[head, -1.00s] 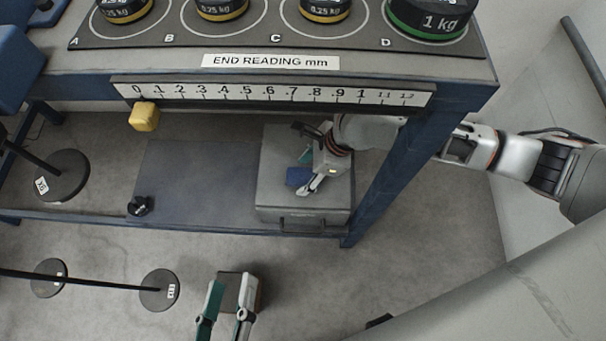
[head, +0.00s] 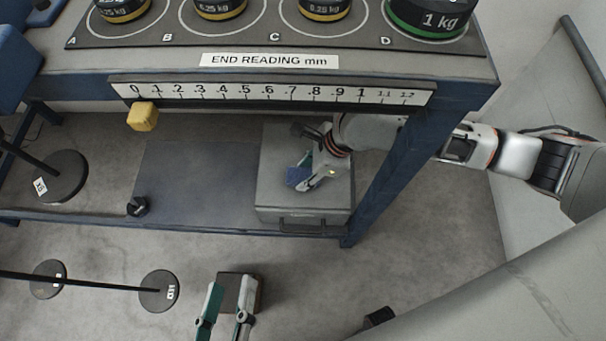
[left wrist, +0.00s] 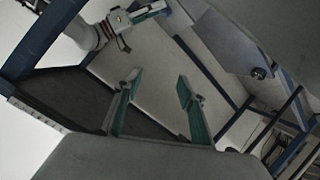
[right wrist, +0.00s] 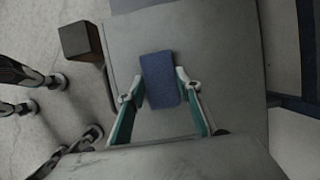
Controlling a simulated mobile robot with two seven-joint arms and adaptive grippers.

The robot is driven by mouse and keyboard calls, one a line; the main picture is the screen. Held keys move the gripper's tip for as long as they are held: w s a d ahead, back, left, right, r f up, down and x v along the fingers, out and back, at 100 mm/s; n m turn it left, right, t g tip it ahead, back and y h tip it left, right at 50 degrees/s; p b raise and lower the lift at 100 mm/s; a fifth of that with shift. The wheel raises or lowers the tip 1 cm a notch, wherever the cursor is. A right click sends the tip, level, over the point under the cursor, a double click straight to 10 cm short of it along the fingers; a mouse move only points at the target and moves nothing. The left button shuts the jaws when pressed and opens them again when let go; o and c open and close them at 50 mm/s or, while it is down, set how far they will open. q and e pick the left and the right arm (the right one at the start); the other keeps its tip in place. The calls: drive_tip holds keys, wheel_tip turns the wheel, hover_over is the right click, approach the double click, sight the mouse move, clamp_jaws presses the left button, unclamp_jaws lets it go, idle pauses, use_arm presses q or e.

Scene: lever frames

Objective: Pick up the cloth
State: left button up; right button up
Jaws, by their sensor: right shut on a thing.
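The blue cloth (head: 297,177) is a small dark-blue rectangle at the grey box on the shelf under the bench. In the right wrist view the cloth (right wrist: 160,80) lies between the fingertips of my right gripper (right wrist: 158,90), which is shut on it. My right gripper (head: 307,174) reaches in below the bench from the right in the head view. I cannot tell whether the cloth is clear of the box top. My left gripper (head: 228,292) is open and empty, low in front of the bench; its fingers stand apart in the left wrist view (left wrist: 156,90).
The grey box (head: 315,215) has a front handle. A blue bench leg (head: 385,175) stands right of it, close to my right arm. The scale strip (head: 270,92) and bench top overhang the shelf. Barbell discs (head: 159,290) lie at lower left. A dark block (head: 240,287) is behind my left gripper.

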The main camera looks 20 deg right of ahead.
sight(305, 174)
drive_tip(key=shift+r, duration=0.25)
use_arm(q)
drive_tip(key=a+m+p, duration=0.1)
drive_tip(key=w+a+r+m+p, duration=0.1)
drive_tip(key=a+m+p, duration=0.1)
drive_tip(key=w+a+m+y+p, duration=0.1)
drive_tip(key=a, duration=0.1)
drive_tip(key=shift+a+r+m, duration=0.1)
drive_tip(key=shift+r+m, duration=0.2)
drive_tip(key=shift+m, duration=0.1)
use_arm(e)
wheel_tip(305, 174, up, 10)
drive_tip(key=shift+o, duration=0.7)
drive_tip(key=shift+c, duration=0.2)
